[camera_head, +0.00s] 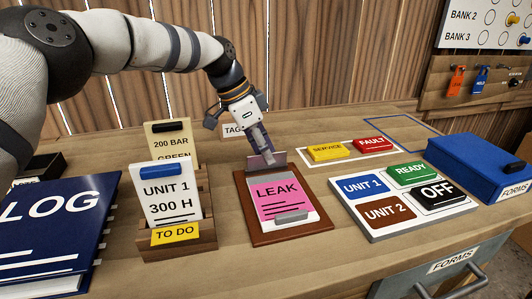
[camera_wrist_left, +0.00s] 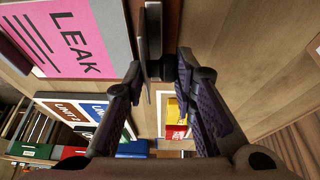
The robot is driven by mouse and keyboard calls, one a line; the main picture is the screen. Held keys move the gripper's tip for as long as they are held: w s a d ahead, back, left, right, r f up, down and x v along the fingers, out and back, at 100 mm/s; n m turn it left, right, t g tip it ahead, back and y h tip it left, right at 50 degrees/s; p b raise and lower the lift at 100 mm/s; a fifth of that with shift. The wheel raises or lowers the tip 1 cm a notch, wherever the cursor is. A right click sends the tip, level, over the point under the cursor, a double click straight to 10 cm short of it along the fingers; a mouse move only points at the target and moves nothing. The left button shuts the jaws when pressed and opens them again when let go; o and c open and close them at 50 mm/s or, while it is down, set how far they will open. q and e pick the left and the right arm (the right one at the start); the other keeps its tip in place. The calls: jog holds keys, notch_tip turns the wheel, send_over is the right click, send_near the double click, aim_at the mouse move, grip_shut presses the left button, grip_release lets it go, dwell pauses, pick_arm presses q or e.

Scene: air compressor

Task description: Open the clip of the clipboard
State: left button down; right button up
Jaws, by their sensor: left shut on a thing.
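The brown clipboard (camera_head: 244,208) lies on the bench in the head view, holding white paper and a pink LEAK sheet (camera_head: 275,194). Its grey clip (camera_head: 278,158) is at the far edge. My left gripper (camera_head: 264,150) comes down from above and is shut on the clip. In the left wrist view, the clip (camera_wrist_left: 144,50) shows edge-on at the fingertips, beside the LEAK sheet (camera_wrist_left: 68,35); the fingers partly hide it. How far the clip is raised is hard to tell. My right gripper is not in view.
A wooden card holder (camera_head: 185,240) and blue LOG binder (camera_head: 60,235) stand left. A label board (camera_head: 385,232), SERVICE and FAULT blocks (camera_head: 328,152) and a blue FORMS box (camera_head: 480,165) are right. Bare bench lies in front of the clipboard.

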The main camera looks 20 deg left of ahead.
pick_arm(q)
jog(key=shift+a+f, duration=0.1)
jog(key=c, duration=1.4)
grip_release()
jog(key=v, duration=1.2)
